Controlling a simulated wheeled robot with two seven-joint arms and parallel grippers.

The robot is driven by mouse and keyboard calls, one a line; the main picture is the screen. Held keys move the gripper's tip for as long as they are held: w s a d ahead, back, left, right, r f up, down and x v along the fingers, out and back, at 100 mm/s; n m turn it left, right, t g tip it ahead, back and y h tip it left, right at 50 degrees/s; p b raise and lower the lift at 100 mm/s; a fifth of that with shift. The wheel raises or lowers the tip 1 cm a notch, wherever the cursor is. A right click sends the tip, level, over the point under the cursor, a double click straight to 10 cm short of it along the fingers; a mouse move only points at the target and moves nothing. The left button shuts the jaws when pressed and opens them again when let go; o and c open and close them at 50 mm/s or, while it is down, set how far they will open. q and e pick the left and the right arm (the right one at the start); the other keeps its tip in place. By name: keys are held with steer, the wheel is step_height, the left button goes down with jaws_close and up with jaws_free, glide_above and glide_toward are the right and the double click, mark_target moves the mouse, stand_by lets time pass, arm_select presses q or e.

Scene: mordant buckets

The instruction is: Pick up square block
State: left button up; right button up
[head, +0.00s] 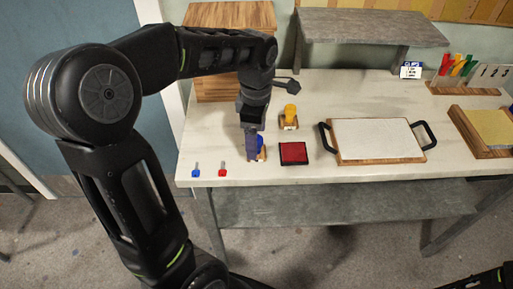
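No plain square block stands out. The squarest small item is a red pad in a black square frame (294,153) lying flat near the table's front edge. A yellow-knobbed piece on a square wooden base (289,118) stands behind it. My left gripper (252,156) points down at the table, left of the red pad. A small blue-topped piece (261,142) is right at its fingers and partly hidden by them. I cannot tell whether the fingers hold it or are only beside it. My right gripper is out of view; only a dark bit of my arm shows at bottom right.
Blue (196,170) and red (222,169) small keys lie at the front left edge. A white-topped board with black handles (378,140) lies to the right. A wooden box (217,88) and grey shelf (365,27) stand behind. A yellow-topped wooden tray (490,128) is far right.

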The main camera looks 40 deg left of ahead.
mark_target(261, 157)
arm_select(q)
step_height(261, 157, down, 5)
steer(key=shift+r+p, duration=0.2)
steer(key=shift+p, duration=0.2)
steer(key=shift+c, duration=0.5)
steer(key=c, duration=1.5)
